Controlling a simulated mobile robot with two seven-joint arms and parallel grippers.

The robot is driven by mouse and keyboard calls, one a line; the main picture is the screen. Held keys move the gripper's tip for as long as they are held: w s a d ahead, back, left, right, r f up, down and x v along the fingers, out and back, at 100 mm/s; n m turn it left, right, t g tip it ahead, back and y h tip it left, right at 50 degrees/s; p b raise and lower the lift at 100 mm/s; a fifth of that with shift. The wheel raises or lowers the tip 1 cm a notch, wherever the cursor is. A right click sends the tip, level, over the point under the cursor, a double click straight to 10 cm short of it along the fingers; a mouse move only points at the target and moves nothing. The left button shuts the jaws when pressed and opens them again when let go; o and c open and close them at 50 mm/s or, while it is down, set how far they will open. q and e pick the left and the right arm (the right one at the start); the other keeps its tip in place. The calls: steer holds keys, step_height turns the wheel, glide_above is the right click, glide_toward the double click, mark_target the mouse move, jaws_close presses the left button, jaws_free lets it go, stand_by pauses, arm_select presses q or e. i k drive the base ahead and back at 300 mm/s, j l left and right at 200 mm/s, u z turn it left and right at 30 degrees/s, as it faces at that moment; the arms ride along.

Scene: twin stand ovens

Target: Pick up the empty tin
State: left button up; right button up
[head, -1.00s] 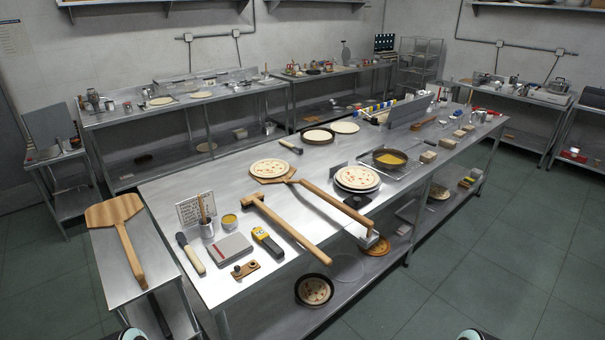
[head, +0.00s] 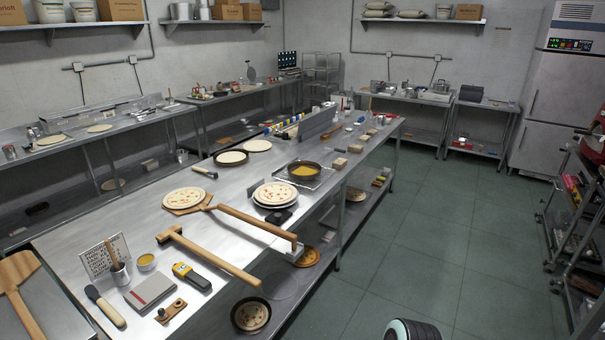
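No tin that is plainly empty can be made out. On the long steel table, a round dark tin (head: 231,157) has pale dough in it, and another dark tin (head: 304,171) holds yellow-brown contents. A dark round pan (head: 251,315) on the lower shelf appears to hold a pizza. A small metal can (head: 10,152) stands on the left back counter; its inside cannot be seen. Neither of my grippers is in view. Part of my own arm shows at the bottom edge, right of the middle.
The long steel table (head: 160,212) carries a wooden peel (head: 245,223), a mallet-like wooden tool (head: 210,257), a yellow handheld device (head: 192,276) and stacked pizzas (head: 275,194). The green tiled floor (head: 440,230) on the right is clear. A wheeled rack (head: 580,240) stands at the right edge.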

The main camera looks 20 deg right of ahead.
mark_target(304, 170)
steer(key=z, duration=0.35)
steer(key=i+l+z, duration=0.15)
steer(key=z, duration=0.2)
steer(key=i+z, duration=0.2)
steer(key=z, duration=0.15)
steer(key=i+l+z, duration=0.1)
steer(key=z, duration=0.25)
steer(key=i, duration=3.5)
steer(key=i+u, duration=0.15)
steer(key=i, duration=0.3)
steer(key=i+l+u, duration=0.2)
steer(key=i, duration=0.25)
steer(key=i+u, duration=0.15)
steer(key=i, duration=0.25)
steer(key=u, duration=3.65)
steer(key=i+u, duration=0.25)
